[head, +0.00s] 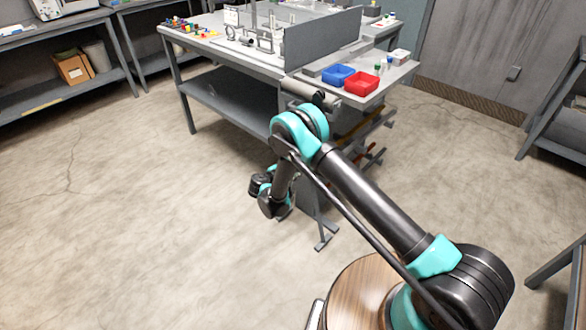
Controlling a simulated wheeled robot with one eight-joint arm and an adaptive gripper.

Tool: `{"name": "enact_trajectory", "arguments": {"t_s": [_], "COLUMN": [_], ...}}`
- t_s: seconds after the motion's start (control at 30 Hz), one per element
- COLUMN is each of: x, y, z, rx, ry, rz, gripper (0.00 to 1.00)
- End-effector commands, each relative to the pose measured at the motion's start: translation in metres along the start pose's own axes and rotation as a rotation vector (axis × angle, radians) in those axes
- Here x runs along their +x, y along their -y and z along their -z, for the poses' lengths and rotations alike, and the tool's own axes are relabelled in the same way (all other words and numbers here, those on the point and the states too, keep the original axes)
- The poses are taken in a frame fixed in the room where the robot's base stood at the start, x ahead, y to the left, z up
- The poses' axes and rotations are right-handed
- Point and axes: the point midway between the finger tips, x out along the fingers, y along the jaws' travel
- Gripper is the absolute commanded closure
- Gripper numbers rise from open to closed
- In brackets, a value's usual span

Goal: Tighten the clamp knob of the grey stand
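Several thin grey upright stands and frames (262,38) stand on the far part of the grey workbench, left of an upright grey panel. I cannot tell which is the grey stand of the task, and no clamp knob can be made out at this size. My arm reaches from the lower right up to its elbow and folds down. My gripper (268,204) hangs at the arm's lower end, in front of the bench and below its top, well apart from the stands. Its fingers are too small and dark to tell whether they are open or shut.
A blue bin (338,76) and a red bin (361,83) sit on the bench's near right end. The grey panel (322,37) stands between them and the stands. Small coloured parts lie at the bench's left end. Shelving (62,92) stands at left; the floor (130,230) is clear.

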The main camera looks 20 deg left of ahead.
Motion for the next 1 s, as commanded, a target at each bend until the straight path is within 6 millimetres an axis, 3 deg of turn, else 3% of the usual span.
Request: {"name": "enact_trajectory", "arguments": {"t_s": [0.3,0.7,1.0], "x": [0.0024,0.0021,0.0023], "y": [-0.0002,-0.0002,0.0014], "z": [0.0002,0.0002,0.0007], "rx": [0.0,0.0,0.139], "ry": [0.0,0.0,0.0], "rz": [-0.001,-0.001,-0.059], "gripper": [0.39,0.89,0.89]}}
